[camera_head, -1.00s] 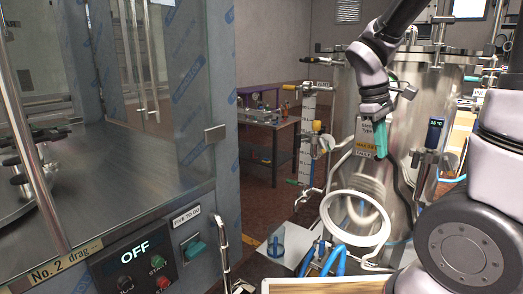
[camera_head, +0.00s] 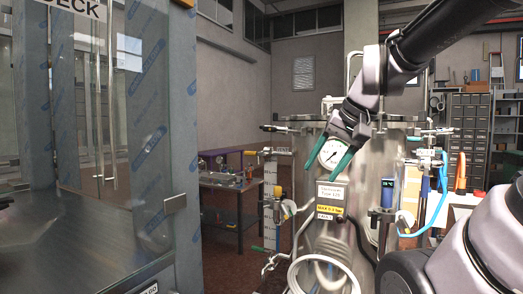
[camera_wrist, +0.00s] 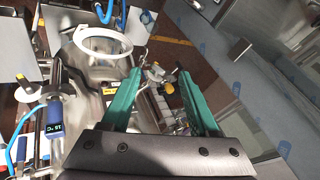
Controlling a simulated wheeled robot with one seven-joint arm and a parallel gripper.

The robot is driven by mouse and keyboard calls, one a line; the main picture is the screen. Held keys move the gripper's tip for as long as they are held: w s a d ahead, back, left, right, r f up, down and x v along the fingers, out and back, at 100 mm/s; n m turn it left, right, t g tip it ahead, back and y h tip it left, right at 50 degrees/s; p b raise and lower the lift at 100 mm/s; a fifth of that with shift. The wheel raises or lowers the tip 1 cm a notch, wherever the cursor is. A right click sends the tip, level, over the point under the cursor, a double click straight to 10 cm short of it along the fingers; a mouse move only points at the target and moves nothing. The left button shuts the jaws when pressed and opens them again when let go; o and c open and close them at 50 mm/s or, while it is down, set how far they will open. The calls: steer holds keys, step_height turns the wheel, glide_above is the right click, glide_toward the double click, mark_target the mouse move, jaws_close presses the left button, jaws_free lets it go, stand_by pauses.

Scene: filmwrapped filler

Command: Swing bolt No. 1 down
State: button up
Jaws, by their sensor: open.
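The steel tank (camera_head: 350,220) stands in the middle of the head view, with several fittings around its rim. My gripper (camera_head: 326,168) is in front of its upper wall, its green fingers spread and empty on either side of the round gauge (camera_head: 331,150) as seen from the head. I cannot tell whether they touch it. A fitting (camera_head: 326,104) rises at the back of the tank top. No label marks a bolt as No. 1, and I cannot tell which it is. My gripper also shows open in the wrist view (camera_wrist: 160,75).
A glass-fronted steel cabinet (camera_head: 130,130) fills the left. A valve (camera_head: 290,208) and a level gauge stand at the tank's left. A blue hose (camera_head: 440,195) and a display (camera_head: 388,190) are on its right.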

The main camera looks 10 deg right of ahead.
steer(key=w+a+g+y, duration=0.1)
steer(key=w+a+y, duration=0.2)
steer(key=w, duration=0.3)
steer(key=m+t+y, duration=0.5)
steer(key=t+y, duration=0.2)
glide_toward(280, 130)
steer(key=w+a, duration=0.1)
steer(key=w, duration=0.2)
steer(key=x, duration=1.1)
steer(key=shift+s+a+f, duration=0.1)
steer(key=shift+s+a, duration=0.05)
jaws_close()
